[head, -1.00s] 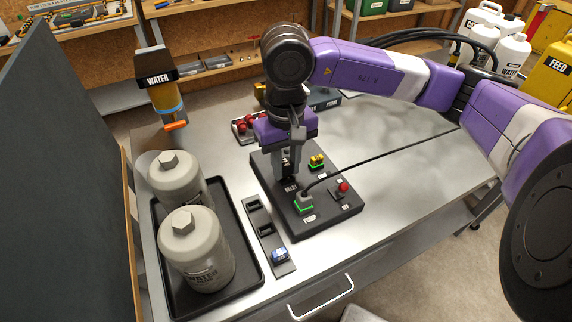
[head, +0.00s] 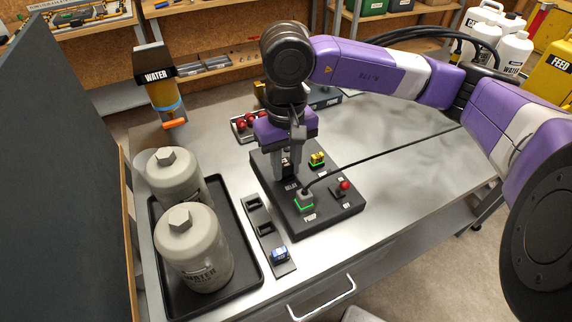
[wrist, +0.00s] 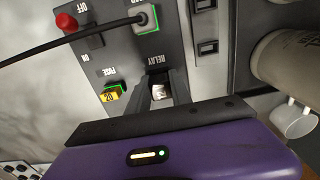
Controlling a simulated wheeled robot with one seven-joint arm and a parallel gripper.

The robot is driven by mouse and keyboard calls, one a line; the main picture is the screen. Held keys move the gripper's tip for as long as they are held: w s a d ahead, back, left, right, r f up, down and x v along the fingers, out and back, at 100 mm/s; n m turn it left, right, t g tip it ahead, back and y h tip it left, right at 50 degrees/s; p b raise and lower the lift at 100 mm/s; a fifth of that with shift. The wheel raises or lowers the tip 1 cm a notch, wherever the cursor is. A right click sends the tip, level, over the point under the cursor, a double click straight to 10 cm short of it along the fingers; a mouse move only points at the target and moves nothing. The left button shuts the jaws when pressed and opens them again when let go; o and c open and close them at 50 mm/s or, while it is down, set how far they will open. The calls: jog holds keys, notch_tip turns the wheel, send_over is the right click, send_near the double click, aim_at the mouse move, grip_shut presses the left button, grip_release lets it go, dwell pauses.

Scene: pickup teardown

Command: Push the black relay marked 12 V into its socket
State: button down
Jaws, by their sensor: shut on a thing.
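The black control panel (head: 327,214) lies on the metal bench. Its socket marked RELAY (wrist: 157,70) shows in the wrist view just beyond my fingertips. My gripper (head: 287,172) points down over this relay position. In the wrist view my gripper (wrist: 161,93) is shut on a small dark thing with a pale face, the relay (wrist: 160,91). Its 12 V marking is not readable. The fingers hide much of it, and I cannot tell how far it sits in the socket.
The panel also bears a yellow fuse (head: 317,159), a green-lit cable plug (head: 305,202) and a red switch (head: 344,186). A slotted holder (head: 272,243) with a blue block (head: 280,254) lies left of it. Two grey canisters (head: 195,250) stand on a black tray. Bench space at right is clear.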

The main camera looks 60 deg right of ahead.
aim_at(287, 174)
jog(key=shift+s+a+f+b, duration=0.1)
jog(key=shift+f+b, duration=0.75)
jog(key=shift+b, duration=0.8)
jog(key=shift+s+a+f+b, duration=0.1)
jog(key=shift+f+b, duration=0.75)
jog(key=shift+b, duration=0.75)
dwell(1.2)
jog(key=shift+r, duration=0.2)
dwell(0.4)
jog(key=shift+w+d+r+p, duration=0.15)
jog(key=shift+r+p, duration=0.15)
jog(key=shift+r, duration=0.45)
jog(key=shift+w+r+p, duration=0.15)
jog(key=shift+r+p, duration=0.15)
jog(key=shift+r, duration=0.4)
jog(key=shift+s+r+p, duration=0.1)
jog(key=shift+r+p, duration=0.3)
jog(key=shift+r, duration=0.7)
jog(key=shift+f+b, duration=0.2)
jog(key=shift+b, duration=0.4)
jog(key=shift+r, duration=0.15)
jog(key=shift+f+b, duration=0.8)
jog(key=shift+b, duration=0.35)
